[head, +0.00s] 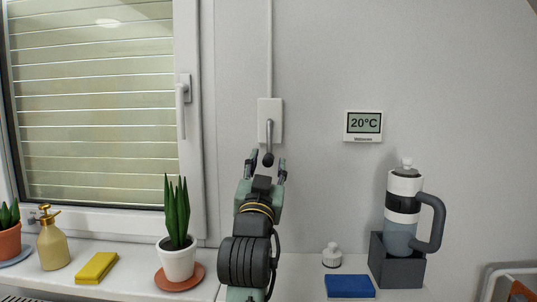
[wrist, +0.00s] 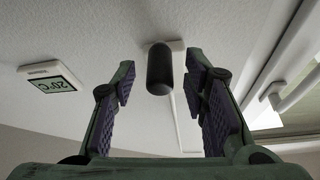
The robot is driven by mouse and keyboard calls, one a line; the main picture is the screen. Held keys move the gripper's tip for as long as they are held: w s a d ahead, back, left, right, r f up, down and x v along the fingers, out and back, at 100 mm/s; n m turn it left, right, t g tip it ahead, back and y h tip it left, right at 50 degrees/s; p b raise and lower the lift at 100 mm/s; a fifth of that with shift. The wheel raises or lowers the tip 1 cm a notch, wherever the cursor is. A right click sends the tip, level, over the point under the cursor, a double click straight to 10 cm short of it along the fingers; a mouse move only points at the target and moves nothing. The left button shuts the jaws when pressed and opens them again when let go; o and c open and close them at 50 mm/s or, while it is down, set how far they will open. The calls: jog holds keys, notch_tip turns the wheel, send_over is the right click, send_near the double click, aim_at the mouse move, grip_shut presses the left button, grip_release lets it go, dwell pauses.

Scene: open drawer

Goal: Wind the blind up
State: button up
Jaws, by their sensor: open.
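The blind (head: 90,110) hangs lowered behind the window at the left of the head view, its pale slats covering the visible pane. The winder (head: 270,120) is a white wall plate with a grey crank hanging down to a dark knob (head: 268,159). In the wrist view the dark knob (wrist: 159,70) stands between and beyond the fingertips. My gripper (head: 267,168) is open just below and around the knob in the head view. Its purple-padded fingers (wrist: 165,85) are apart on either side, with a gap to the knob.
A thermostat (head: 363,124) is on the wall to the right. The window handle (head: 183,105) is to the left. A plant (head: 177,240), spray bottle (head: 53,240) and yellow sponge (head: 96,267) stand on the sill. A grey jug (head: 403,210) stands at the right, near a blue sponge (head: 349,286).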

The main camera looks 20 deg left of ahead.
jog(key=shift+x, duration=1.1)
grip_shut()
